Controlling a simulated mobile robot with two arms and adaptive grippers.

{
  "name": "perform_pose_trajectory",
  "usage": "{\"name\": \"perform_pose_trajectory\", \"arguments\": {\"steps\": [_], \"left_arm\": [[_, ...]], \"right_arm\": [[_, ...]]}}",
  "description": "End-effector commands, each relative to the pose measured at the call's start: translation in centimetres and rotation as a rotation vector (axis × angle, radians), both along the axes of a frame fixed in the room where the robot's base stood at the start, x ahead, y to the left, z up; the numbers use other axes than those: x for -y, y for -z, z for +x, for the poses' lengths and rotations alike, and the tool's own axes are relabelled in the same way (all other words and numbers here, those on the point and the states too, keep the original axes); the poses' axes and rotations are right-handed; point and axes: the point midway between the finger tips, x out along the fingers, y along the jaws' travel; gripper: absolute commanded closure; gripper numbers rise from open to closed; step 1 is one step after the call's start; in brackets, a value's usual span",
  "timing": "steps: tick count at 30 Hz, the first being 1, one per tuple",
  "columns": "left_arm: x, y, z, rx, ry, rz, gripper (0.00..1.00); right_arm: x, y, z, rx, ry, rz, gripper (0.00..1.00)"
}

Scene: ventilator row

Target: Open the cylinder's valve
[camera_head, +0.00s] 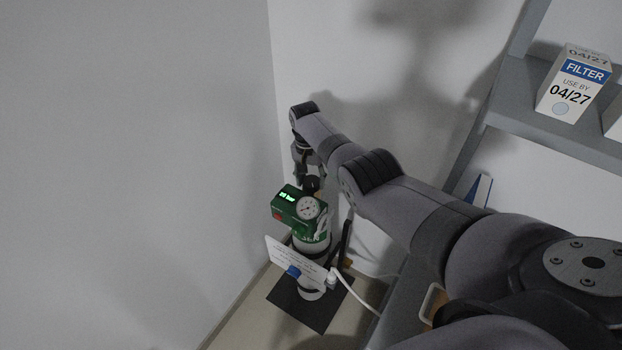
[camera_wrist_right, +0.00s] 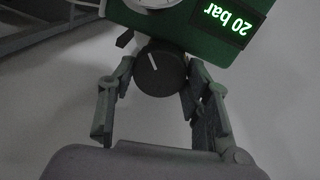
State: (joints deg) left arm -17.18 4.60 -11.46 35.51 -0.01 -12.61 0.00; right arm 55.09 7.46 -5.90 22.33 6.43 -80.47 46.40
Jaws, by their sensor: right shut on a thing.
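The cylinder (camera_head: 313,238) stands upright on a dark mat in the corner, with a green valve block (camera_head: 287,208) on top. The block carries a round dial gauge and a lit green display, which reads 20 bar upside down in the right wrist view (camera_wrist_right: 229,22). The valve's knob (camera_wrist_right: 160,76) is black and round with a white line mark. My right gripper (camera_wrist_right: 158,72) has one finger on each side of the knob and is shut on it. In the head view the right gripper (camera_head: 308,176) comes down from above the cylinder. My left gripper is not in view.
A white card (camera_head: 296,260) with small print hangs in front of the cylinder. A white hose (camera_head: 358,296) runs from its lower part to the right. Walls stand close behind and left. A grey shelf (camera_head: 535,98) at right holds a filter box (camera_head: 574,84).

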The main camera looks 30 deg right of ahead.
Motion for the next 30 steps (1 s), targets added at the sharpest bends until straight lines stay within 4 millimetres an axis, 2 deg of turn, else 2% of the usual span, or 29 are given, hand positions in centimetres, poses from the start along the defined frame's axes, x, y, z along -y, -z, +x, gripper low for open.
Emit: {"name": "perform_pose_trajectory", "arguments": {"steps": [12,30], "left_arm": [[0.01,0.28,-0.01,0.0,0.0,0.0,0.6],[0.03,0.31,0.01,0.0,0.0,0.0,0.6]], "right_arm": [[0.13,-0.26,0.25,0.007,0.24,-0.001,0.83],[0.2,-0.32,0.27,0.008,0.294,-0.003,0.83]]}}
